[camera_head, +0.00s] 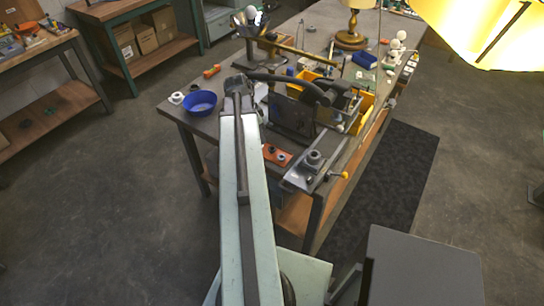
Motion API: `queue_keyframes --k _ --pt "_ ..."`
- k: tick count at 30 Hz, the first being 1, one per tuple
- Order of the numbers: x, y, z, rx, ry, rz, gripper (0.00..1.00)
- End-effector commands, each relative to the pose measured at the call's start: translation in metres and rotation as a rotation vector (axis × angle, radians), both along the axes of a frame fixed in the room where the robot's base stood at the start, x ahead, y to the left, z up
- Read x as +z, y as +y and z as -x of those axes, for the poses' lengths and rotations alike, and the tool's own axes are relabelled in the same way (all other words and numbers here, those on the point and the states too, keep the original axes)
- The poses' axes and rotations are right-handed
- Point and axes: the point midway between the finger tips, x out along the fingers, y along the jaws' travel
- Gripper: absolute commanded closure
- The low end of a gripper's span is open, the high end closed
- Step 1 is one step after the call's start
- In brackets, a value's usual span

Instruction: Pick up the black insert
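Small black pieces (271,149) lie on an orange-brown mat (265,155) near the front edge of the workbench. They are tiny here, and I cannot tell for sure which one is the black insert. My arm reaches forward over the bench, with my gripper (238,84) at its far end, left of and beyond the mat. The gripper is dark and seen from behind. Its fingers are not clear, so I cannot tell whether it is open or holds anything.
A blue bowl (200,103) and a white ring (177,98) sit at the bench's left corner. A black machine (293,118), yellow bins (365,108) and a grey vise-like fixture (308,168) crowd the right. A lit yellow lampshade (485,30) hangs at upper right.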

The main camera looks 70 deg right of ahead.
Motion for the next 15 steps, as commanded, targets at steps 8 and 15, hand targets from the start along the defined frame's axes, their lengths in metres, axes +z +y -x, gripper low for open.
queue_keyframes --k 8,15 --pt "-0.006 -0.014 0.031 -0.11 -0.002 0.019 0.64" --pt "-0.032 -0.018 0.035 -0.11 -0.002 0.019 0.64"
